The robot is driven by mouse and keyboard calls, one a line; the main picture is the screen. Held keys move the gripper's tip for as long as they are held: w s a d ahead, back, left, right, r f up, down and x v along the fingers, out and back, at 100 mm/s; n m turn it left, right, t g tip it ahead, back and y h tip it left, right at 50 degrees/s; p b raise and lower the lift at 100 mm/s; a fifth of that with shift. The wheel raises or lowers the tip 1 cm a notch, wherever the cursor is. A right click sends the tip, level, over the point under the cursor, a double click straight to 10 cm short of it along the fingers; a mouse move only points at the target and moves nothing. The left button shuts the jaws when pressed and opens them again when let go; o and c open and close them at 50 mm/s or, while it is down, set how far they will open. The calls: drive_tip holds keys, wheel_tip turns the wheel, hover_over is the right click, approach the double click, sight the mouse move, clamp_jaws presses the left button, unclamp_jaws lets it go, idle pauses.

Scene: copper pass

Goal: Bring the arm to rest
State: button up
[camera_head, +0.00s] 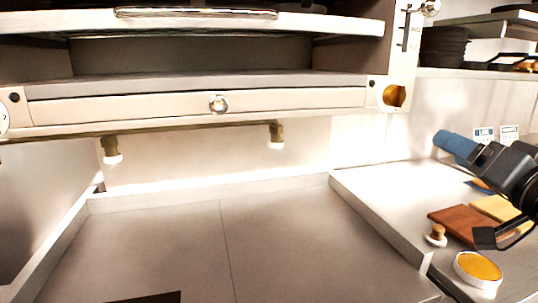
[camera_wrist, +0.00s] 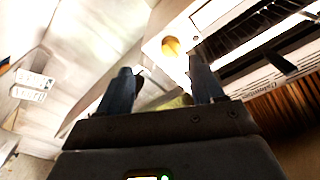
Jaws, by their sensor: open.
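My gripper (camera_wrist: 160,70) shows in the wrist view with its two dark blue fingers apart and nothing held between them. In the head view my gripper (camera_head: 440,140) is at the right, raised above the counter, its blue fingers pointing left toward the oven front. My black wrist hides part of the counter's right side.
Below my arm, the right counter (camera_head: 385,185) holds a brown board (camera_head: 460,222), a pale board (camera_head: 497,210), a small wooden-knobbed item (camera_head: 437,235) and a round orange-topped dish (camera_head: 478,268). An oven (camera_head: 190,103) stands at the back. The grey floor area (camera_head: 170,245) at left looks mostly clear.

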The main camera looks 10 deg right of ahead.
drive_tip(key=s+a+f+g+h, duration=0.1)
drive_tip(key=s+a+f, duration=0.3)
drive_tip(key=f, duration=0.3)
drive_tip(key=s+a+f+g, duration=0.1)
drive_tip(key=s+a+f, duration=0.25)
drive_tip(key=f, duration=0.35)
drive_tip(key=s+a+f+h, duration=0.1)
drive_tip(key=s+a+f, duration=0.3)
drive_tip(key=f, duration=0.3)
drive_tip(key=s+a+f+n+y, duration=0.1)
drive_tip(key=s+a+n, duration=0.1)
drive_tip(key=s, duration=0.6)
drive_tip(key=s+a+f+n+g+y, duration=0.1)
drive_tip(key=s+a+f+n, duration=0.1)
drive_tip(key=s, duration=0.6)
drive_tip(key=s+a+f+n+g+y, duration=0.1)
drive_tip(key=s+a+n, duration=0.1)
drive_tip(key=s, duration=0.6)
drive_tip(key=shift+a+f+n, duration=0.4)
drive_tip(key=shift+a, duration=0.1)
